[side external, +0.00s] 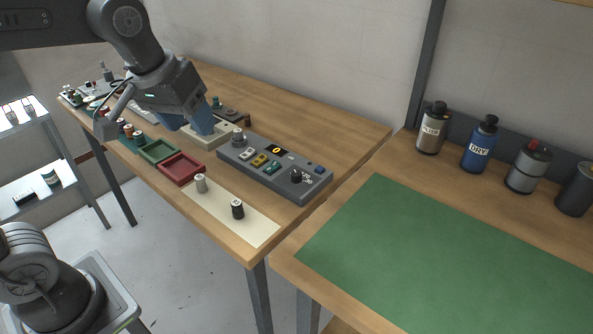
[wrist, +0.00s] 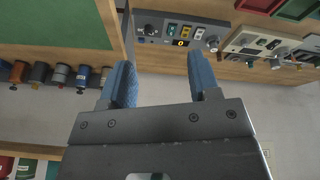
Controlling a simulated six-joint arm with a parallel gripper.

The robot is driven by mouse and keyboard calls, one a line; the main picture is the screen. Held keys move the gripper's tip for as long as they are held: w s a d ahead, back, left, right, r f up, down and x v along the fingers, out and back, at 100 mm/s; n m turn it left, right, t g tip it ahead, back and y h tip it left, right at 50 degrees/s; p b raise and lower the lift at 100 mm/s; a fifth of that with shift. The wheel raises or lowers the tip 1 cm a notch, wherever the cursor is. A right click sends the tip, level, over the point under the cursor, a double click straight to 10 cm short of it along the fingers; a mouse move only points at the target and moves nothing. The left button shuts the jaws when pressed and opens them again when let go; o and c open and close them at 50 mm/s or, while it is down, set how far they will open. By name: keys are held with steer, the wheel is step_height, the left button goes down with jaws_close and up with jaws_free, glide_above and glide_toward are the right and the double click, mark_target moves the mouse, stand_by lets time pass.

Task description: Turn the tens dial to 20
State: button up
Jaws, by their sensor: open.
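A grey control panel (side external: 262,172) lies on the wooden bench with coloured switches, a black knob (side external: 296,176) at its right end and a pale round knob (side external: 238,138) at its left end. A beige panel (side external: 222,131) lies behind it, partly hidden by my gripper. I cannot read which dial is the tens dial. My gripper (side external: 190,124) is above the beige panel, its blue fingers apart and empty. In the wrist view my gripper (wrist: 159,61) is open, with the grey panel (wrist: 165,20) beyond the fingertips and the beige panel (wrist: 238,41) to the right.
Red (side external: 181,168) and green (side external: 158,151) trays sit left of the grey panel. Two small knobs, pale (side external: 201,183) and black (side external: 237,209), stand on a cream mat (side external: 255,226). Several canisters stand along the right bench's back, behind a clear green mat (side external: 440,250).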

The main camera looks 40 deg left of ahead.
steer(key=w+d+f+n+g, duration=0.15)
steer(key=w+n, duration=0.25)
steer(key=w, duration=0.9)
steer(key=n+g, duration=0.3)
steer(key=n, duration=0.2)
glide_toward(297, 173)
steer(key=f, duration=0.9)
steer(key=shift+s+a+f, duration=0.1)
steer(key=shift+s+f, duration=0.1)
steer(key=c, duration=0.9)
